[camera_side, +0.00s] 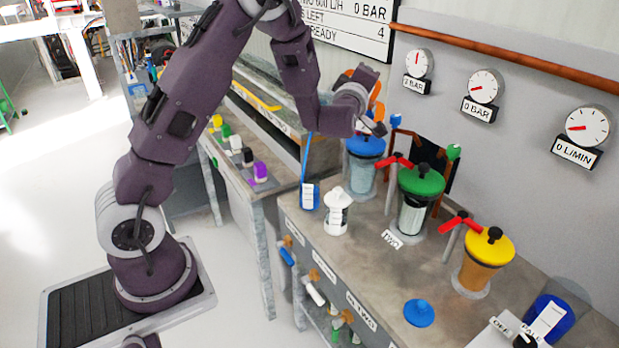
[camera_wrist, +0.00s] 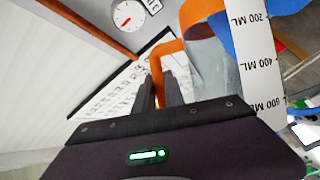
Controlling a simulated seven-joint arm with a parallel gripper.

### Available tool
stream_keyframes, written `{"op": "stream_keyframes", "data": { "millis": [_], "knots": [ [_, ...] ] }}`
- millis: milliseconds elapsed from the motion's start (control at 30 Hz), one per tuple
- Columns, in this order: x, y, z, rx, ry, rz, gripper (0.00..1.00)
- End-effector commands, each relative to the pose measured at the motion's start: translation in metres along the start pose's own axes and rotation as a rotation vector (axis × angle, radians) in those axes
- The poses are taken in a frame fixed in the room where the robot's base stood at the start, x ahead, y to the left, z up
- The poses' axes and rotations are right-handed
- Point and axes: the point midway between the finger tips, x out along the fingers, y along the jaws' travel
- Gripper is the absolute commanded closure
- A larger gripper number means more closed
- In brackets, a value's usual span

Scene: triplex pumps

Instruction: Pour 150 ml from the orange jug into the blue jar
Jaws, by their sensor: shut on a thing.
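My gripper (camera_wrist: 160,88) is shut on the orange handle of the orange jug (camera_wrist: 165,47). The jug's clear, greyish body and a white scale strip marked 200, 400 and 600 ML show in the wrist view. In the side view my gripper (camera_side: 373,125) is high above the back of the bench, and the jug (camera_side: 377,92) is mostly hidden behind my wrist. I cannot tell its tilt or its liquid level. A small blue jar (camera_side: 309,197) with a white label stands at the bench's left end, with a thin blue line rising from it. Another blue labelled vessel (camera_side: 552,316) stands at lower right.
Three lidded pump jars, blue (camera_side: 364,165), green (camera_side: 415,200) and yellow (camera_side: 483,262), stand along the bench. A white-topped container (camera_side: 337,212) is beside the small blue jar. A loose blue lid (camera_side: 419,313) lies near the front. Gauges (camera_side: 483,87) hang on the wall.

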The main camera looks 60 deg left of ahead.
Motion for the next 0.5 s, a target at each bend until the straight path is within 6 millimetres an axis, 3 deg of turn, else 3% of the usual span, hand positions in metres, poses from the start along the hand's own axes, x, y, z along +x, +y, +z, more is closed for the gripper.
{"op": "stream_keyframes", "data": {
  "millis": [433, 500],
  "knots": [
    [0.0, 0.001, 0.0, -0.003, 0.001, 0.003, 1.0],
    [0.006, 0.021, 0.008, 0.11, -0.027, -0.036, 1.0]
  ]
}}
